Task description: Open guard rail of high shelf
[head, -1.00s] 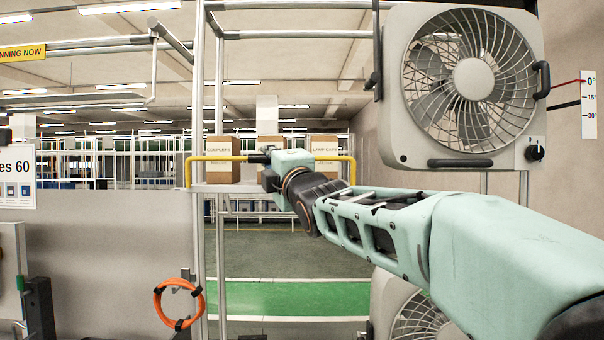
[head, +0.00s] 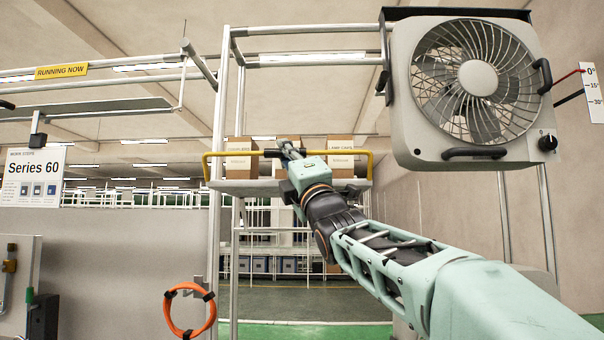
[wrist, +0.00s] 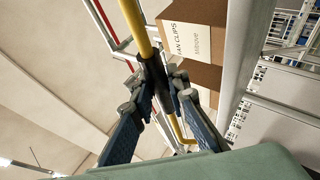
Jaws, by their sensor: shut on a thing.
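The yellow guard rail (head: 228,154) runs across the front of the high shelf (head: 232,186), in front of the boxes, with its ends bent down at both sides. My gripper (head: 284,150) reaches up to the middle of the rail from below right. In the wrist view my gripper (wrist: 160,88) is shut around a black sleeve or grip on the rail (wrist: 143,32). The rail's far bent end shows beyond the fingers. The exact finger contact is partly hidden, and the rail's end mounts are too small to judge.
Cardboard boxes stand on the shelf: a left one (head: 240,160), a right one (head: 340,158) and one partly behind my gripper. An orange hose coil (head: 188,312) hangs below left.

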